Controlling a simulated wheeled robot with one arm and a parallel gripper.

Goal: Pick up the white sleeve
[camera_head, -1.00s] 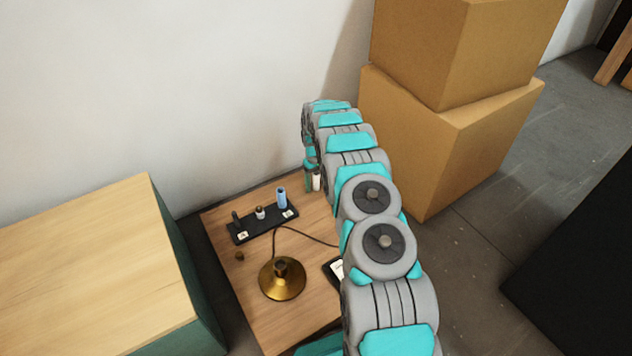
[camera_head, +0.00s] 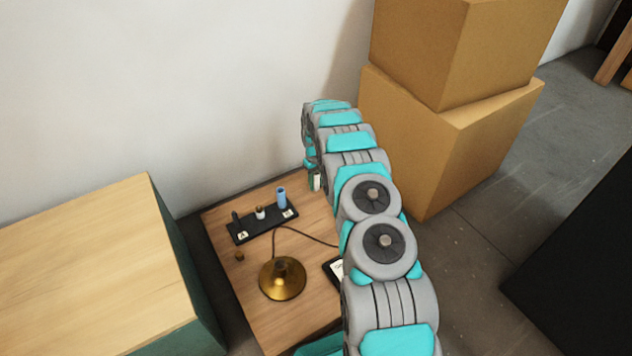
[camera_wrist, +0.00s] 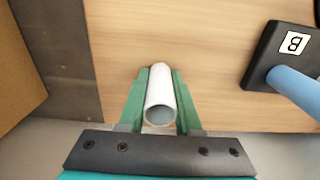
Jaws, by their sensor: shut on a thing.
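The white sleeve (camera_wrist: 160,88) is a hollow tube, its open end facing the camera in the wrist view. My gripper (camera_wrist: 160,73) has a green finger against each side of it and is shut on it. In the head view the sleeve (camera_head: 316,182) is a small white patch at the far right of the wooden table (camera_head: 315,225), beside my gripper. My arm hides most of the gripper there. I cannot tell whether the sleeve touches the table.
A black holder (camera_head: 262,224) carries a blue tube (camera_head: 281,196) and smaller parts; its labelled end also shows in the wrist view (camera_wrist: 262,65). A brass lamp base (camera_head: 282,280) with a cord stands in front. Cardboard boxes (camera_head: 430,150) stand right, a wall behind.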

